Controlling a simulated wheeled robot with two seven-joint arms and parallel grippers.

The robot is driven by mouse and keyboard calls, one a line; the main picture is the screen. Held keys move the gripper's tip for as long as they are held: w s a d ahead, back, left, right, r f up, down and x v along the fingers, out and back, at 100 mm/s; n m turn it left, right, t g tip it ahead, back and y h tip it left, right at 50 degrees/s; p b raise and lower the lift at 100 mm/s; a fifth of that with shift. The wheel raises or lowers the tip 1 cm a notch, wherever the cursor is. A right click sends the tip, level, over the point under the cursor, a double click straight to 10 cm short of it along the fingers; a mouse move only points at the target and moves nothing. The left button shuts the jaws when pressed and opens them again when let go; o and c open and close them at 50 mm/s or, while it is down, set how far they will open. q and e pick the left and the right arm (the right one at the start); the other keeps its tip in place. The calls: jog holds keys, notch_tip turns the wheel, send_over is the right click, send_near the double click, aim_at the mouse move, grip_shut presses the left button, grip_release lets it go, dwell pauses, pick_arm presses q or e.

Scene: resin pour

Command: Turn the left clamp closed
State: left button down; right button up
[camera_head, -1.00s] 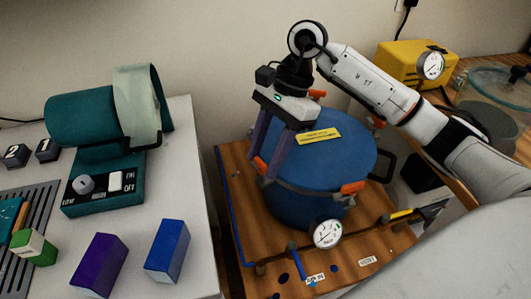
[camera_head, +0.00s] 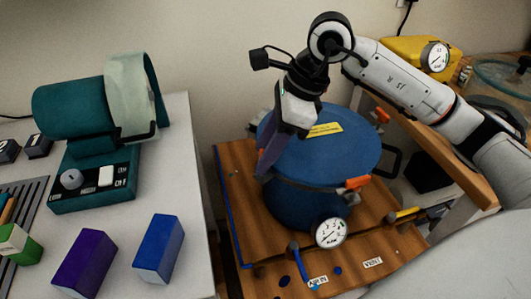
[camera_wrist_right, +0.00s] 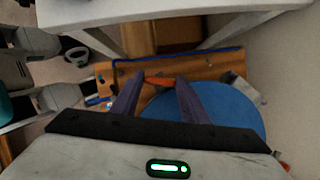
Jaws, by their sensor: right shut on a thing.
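The blue pot (camera_head: 340,155) stands on a wooden board, with a yellow label (camera_head: 324,130) on its lid. My right gripper (camera_head: 264,174) is at the left rim of the pot, its purple fingers pointing down. In the right wrist view the fingers (camera_wrist_right: 157,82) are shut on the orange handle of the left clamp (camera_wrist_right: 158,81). Other orange clamp handles show at the front right (camera_head: 357,182) and back right (camera_head: 381,115) of the rim. My left gripper is not in view.
A round gauge (camera_head: 331,233) and a blue-handled valve (camera_head: 295,250) are at the board's front, with a yellow-handled valve (camera_head: 404,214) on the right. A white table (camera_head: 190,195) with a green machine (camera_head: 95,125) and blocks stands left. A yellow box (camera_head: 418,55) is behind right.

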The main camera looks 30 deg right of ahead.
jog(key=m+b, duration=0.1)
jog(key=m, duration=0.1)
jog(key=shift+a+m+t+h, duration=0.1)
jog(key=shift+m+t+h, duration=0.3)
jog(key=m+b, duration=0.1)
jog(key=m, duration=0.1)
jog(key=shift+s+m+t+h, duration=0.1)
jog(key=shift+m+t+h, duration=0.3)
jog(key=shift+a+m+h+b, duration=0.15)
jog(key=shift+m+h+b, duration=0.3)
jog(key=shift+m, duration=0.75)
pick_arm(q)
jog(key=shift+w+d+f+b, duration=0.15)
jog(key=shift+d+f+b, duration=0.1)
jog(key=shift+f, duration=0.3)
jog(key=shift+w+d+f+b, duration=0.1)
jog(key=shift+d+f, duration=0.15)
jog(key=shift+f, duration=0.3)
pick_arm(e)
jog(key=shift+m+t+h, duration=0.3)
jog(key=shift+m+h, duration=0.05)
jog(key=shift+m, duration=0.75)
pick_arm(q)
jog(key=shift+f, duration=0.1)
pick_arm(e)
jog(key=o, duration=1.1)
jog(key=shift+s, duration=0.1)
jog(key=shift+c, duration=0.2)
jog(key=shift+r, duration=0.1)
